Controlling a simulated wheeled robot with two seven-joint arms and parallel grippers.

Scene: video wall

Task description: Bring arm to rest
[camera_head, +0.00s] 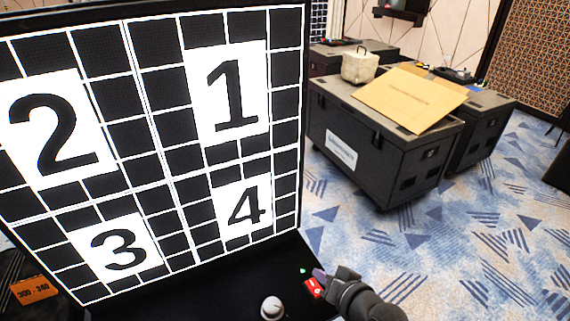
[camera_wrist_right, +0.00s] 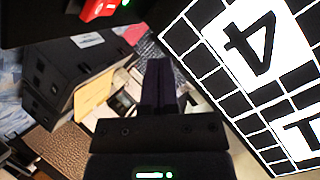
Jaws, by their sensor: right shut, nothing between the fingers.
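My right gripper (camera_head: 321,276) is at the lower middle of the head view, its arm coming in from the lower right. Its fingers are shut with nothing between them; they also show pressed together in the right wrist view (camera_wrist_right: 158,80). In the head view the fingertips appear just beside a red switch (camera_head: 314,289) on the black base of the video wall; whether they touch it I cannot tell. A small green light (camera_head: 303,271) glows near the switch. The switch also shows at the top of the right wrist view (camera_wrist_right: 98,8). My left gripper is not in view.
The lit video wall (camera_head: 170,130) shows numbers 1 to 3 and more on a grid, filling the left. A pale round knob (camera_head: 271,306) is on the black base. Black cases (camera_head: 375,150) with a cardboard sheet (camera_head: 410,97) stand behind right. Patterned carpet (camera_head: 480,240) is open at right.

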